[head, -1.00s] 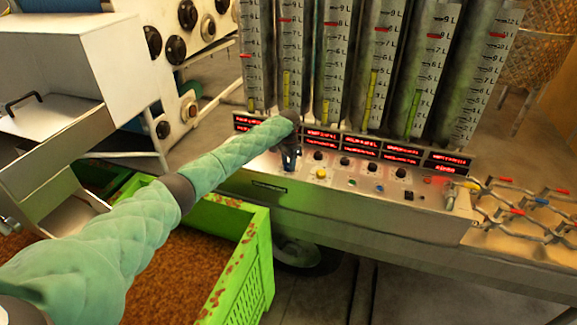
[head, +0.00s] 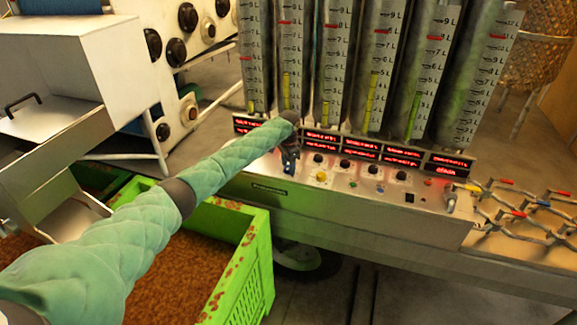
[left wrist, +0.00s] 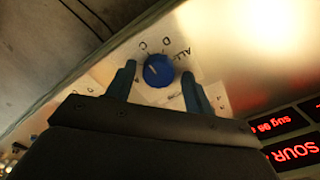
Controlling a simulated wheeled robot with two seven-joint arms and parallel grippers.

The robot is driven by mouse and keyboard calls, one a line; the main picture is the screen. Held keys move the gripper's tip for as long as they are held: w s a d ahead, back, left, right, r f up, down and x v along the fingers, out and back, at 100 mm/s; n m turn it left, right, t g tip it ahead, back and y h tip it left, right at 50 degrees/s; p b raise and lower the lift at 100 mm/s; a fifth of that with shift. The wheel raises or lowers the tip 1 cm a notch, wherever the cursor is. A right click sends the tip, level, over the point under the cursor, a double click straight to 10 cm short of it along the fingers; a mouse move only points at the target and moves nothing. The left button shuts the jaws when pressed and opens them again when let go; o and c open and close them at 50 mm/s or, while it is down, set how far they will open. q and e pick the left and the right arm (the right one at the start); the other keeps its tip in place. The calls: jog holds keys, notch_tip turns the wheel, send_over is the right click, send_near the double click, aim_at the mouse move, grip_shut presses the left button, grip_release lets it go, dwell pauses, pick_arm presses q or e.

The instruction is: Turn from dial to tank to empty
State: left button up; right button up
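A blue dial (left wrist: 158,70) with a pale pointer line sits on a white plate lettered C, D and ALL in the left wrist view. My left gripper (left wrist: 157,88) is open, with one finger on each side of the dial and small gaps showing. In the head view my left gripper (head: 289,160) is at the left end of the control panel (head: 330,205) and hides the dial. Tall upright tanks (head: 333,70) with litre scales, red marks and yellow-green levels stand behind the panel. My right gripper is not in view.
Black knobs (head: 344,164), a yellow button (head: 321,177) and other small controls line the panel to the right. Red displays (head: 360,148) run above them. A green crate (head: 250,265) of brown material stands below my left arm. Metal valves with coloured handles (head: 520,200) are at the right.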

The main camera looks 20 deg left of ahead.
aim_at(288, 167)
pick_arm(q)
jog(key=shift+f, duration=0.1)
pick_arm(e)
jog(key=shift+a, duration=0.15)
pick_arm(q)
jog(key=shift+r, duration=0.3)
notch_tip(288, 167, up, 6)
jog(key=b, duration=0.3)
jog(key=shift+f, duration=0.1)
jog(key=shift+r, duration=0.7)
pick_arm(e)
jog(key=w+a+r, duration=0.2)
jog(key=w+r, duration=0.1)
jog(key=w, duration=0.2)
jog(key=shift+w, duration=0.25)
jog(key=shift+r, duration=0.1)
